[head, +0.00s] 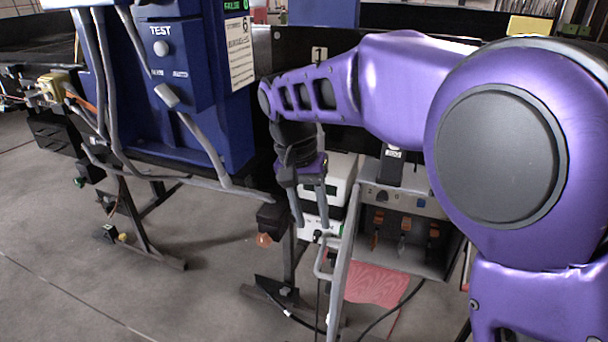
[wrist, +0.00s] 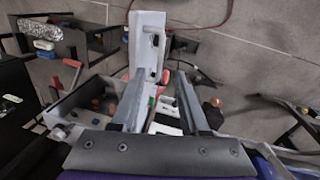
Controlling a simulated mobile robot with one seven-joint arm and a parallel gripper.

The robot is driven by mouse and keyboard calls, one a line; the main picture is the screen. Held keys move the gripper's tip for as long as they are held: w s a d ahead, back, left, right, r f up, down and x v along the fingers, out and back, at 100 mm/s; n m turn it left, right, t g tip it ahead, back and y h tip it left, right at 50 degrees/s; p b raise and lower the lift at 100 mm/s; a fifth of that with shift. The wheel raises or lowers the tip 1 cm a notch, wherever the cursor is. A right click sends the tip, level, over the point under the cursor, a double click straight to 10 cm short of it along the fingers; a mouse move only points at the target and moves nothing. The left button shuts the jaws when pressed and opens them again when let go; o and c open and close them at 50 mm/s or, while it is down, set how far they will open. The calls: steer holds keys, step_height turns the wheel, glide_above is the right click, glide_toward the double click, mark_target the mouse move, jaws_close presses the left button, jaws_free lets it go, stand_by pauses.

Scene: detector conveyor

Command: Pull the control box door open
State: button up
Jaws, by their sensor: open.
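The control box (head: 400,245) is grey and stands low below the bench, its inside with orange-handled switches in view. Its door (head: 345,270) is swung out from the box and seen nearly edge-on. A grey bar handle (head: 320,262) sits on the door's left face. My gripper (head: 311,226) points down, open, just above and left of the handle. In the wrist view the pale door (wrist: 148,45) lies beyond my open fingers (wrist: 160,75), the left finger overlapping it. I cannot tell whether a finger touches the door or handle.
A blue test cabinet (head: 180,90) with grey cables stands left of my arm. A white device (head: 340,180) is behind my gripper. A red mat (head: 375,285) and dark cables lie on the floor below. Open floor (head: 130,290) extends to the left.

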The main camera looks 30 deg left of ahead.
step_height(320, 180, up, 8)
steer(key=a+p, duration=0.1)
steer(key=shift+s+a+r, duration=0.25)
stand_by(0.4)
